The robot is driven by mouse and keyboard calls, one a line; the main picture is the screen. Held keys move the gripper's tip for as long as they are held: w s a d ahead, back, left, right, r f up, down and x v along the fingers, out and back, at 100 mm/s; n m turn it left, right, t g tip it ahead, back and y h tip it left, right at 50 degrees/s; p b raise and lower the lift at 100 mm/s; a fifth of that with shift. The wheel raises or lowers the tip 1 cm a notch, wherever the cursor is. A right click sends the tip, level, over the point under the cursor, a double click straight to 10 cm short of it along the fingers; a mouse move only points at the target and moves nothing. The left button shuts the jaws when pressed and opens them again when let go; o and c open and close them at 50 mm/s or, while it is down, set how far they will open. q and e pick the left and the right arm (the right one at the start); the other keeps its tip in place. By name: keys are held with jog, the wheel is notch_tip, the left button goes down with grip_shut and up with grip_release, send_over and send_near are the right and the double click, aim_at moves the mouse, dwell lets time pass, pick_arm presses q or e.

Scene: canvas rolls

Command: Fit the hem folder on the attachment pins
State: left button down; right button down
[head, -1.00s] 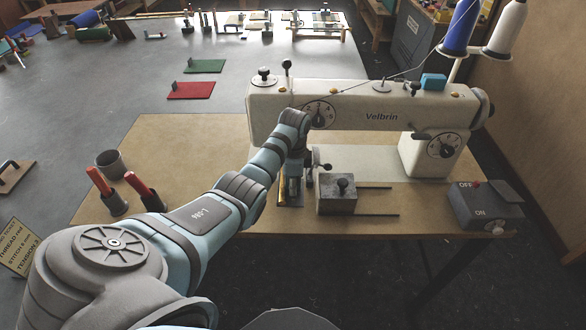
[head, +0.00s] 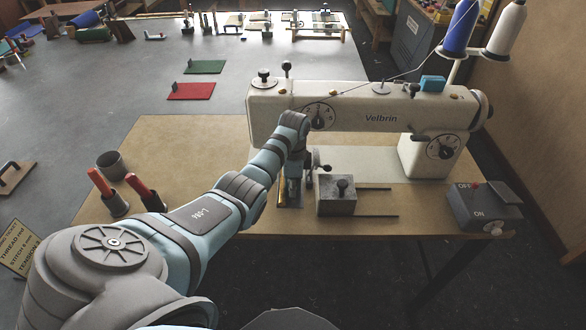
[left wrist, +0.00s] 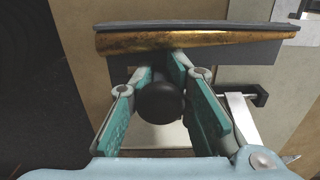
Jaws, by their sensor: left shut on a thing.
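The hem folder, a brass roll on a dark grey plate (left wrist: 190,43), spans the top of the left wrist view. Its round black knob (left wrist: 158,101) is between the fingers of my left gripper (left wrist: 160,80), which is shut on it. In the head view the folder (head: 290,195) shows as a small brass and dark piece at the sewing machine's (head: 380,118) left end, under the head. My left gripper (head: 291,172) is just above it, partly hidden by its own wrist. I cannot make out the attachment pins, nor whether the folder touches the bed. My right gripper is out of view.
A grey metal block (head: 337,200) with a black knob and two dark rods stands close right of the folder. A switch box (head: 483,207) is at the table's right. Red-handled tools in holders (head: 117,205) and a grey cup (head: 111,164) stand left. The board's (head: 185,150) back left is clear.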

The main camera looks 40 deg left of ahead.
pick_arm(q)
jog(key=shift+r, duration=0.1)
jog(key=shift+f+b, duration=0.75)
jog(key=shift+f, duration=0.85)
jog(key=c, duration=1.4)
grip_release()
jog(key=shift+o, duration=0.2)
jog(key=shift+r, duration=0.15)
notch_tip(320, 180, up, 12)
jog(key=shift+d+f, duration=0.1)
jog(key=shift+d, duration=0.05)
jog(key=shift+w, duration=0.1)
